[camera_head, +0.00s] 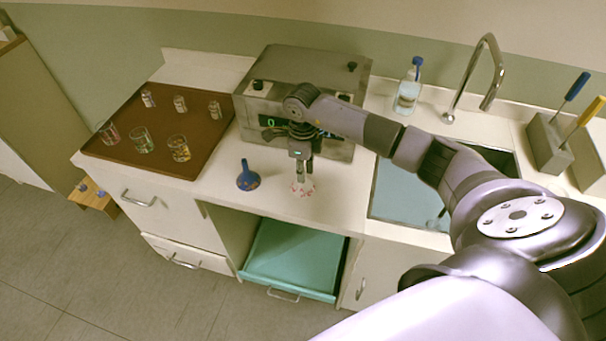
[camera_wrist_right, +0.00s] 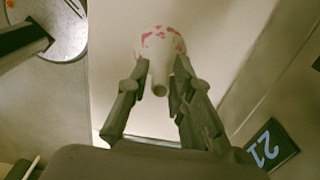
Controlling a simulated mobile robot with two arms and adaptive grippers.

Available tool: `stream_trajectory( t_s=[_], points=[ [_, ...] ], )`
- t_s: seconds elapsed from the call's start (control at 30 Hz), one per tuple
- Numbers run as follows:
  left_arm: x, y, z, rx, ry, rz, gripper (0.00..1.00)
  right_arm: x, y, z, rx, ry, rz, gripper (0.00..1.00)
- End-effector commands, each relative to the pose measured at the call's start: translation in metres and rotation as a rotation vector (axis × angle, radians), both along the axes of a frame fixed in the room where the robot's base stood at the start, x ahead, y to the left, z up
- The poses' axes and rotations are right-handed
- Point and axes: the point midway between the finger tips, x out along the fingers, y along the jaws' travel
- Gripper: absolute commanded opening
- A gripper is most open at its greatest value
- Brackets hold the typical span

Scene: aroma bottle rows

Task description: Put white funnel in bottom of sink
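The white funnel (camera_head: 302,189) with red marks stands wide end down on the counter, left of the sink. In the right wrist view the funnel (camera_wrist_right: 160,45) points its narrow stem at the camera. My right gripper (camera_head: 301,172) reaches down over it from above. In the wrist view its two fingers (camera_wrist_right: 161,75) stand either side of the stem, with narrow gaps; firm contact does not show. The sink (camera_head: 400,197) is at the right of the counter, partly hidden by my right arm. My left gripper is out of view.
A blue funnel (camera_head: 248,176) stands just left of the white one. A grey oven-like machine (camera_head: 300,70) is behind. A brown tray (camera_head: 128,108) with several glasses is at left. A bottle (camera_head: 408,92), faucet (camera_head: 468,75) and tool holders (camera_head: 547,142) are near the sink.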

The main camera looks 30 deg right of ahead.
Motion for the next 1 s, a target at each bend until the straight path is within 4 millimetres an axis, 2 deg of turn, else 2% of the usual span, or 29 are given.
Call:
stream_trajectory(
  t_s=[0.27, 0.77, 1.0],
  points=[
    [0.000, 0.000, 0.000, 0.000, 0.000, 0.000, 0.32, 0.000, 0.000, 0.000, 0.000, 0.000, 0.000, 0.00],
    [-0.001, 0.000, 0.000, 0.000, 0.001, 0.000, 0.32, 0.000, 0.000, 0.001, 0.000, -0.001, 0.000, 0.00],
    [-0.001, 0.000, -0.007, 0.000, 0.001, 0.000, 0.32, 0.002, 0.000, 0.017, 0.000, -0.004, 0.001, 0.00]
  ],
)
